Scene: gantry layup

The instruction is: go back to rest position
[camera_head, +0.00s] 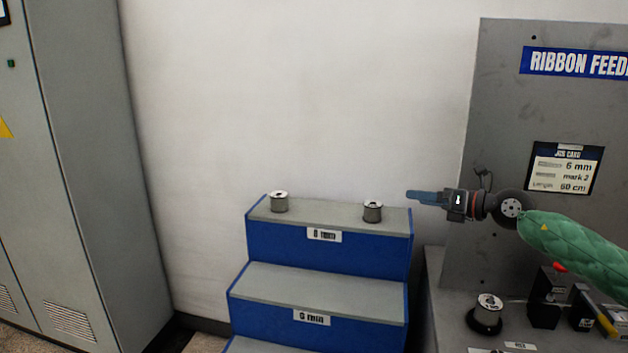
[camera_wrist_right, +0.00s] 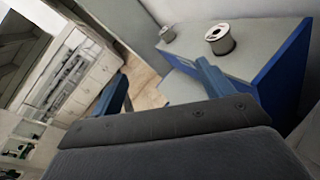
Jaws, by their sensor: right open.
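My right gripper (camera_head: 421,196) comes in from the right in the head view, its arm in a green quilted sleeve. It points left, above and to the right of the stepped rack's top step. In the right wrist view its two blue fingers (camera_wrist_right: 164,86) are spread apart with nothing between them. My left gripper is not in the head view.
A blue and grey stepped rack (camera_head: 325,279) holds two spools, one at left (camera_head: 279,202) and one at right (camera_head: 372,212). The ribbon feeder panel (camera_head: 495,130) stands at right, with another spool (camera_head: 487,311) on its bench. A grey cabinet (camera_head: 95,150) stands at left.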

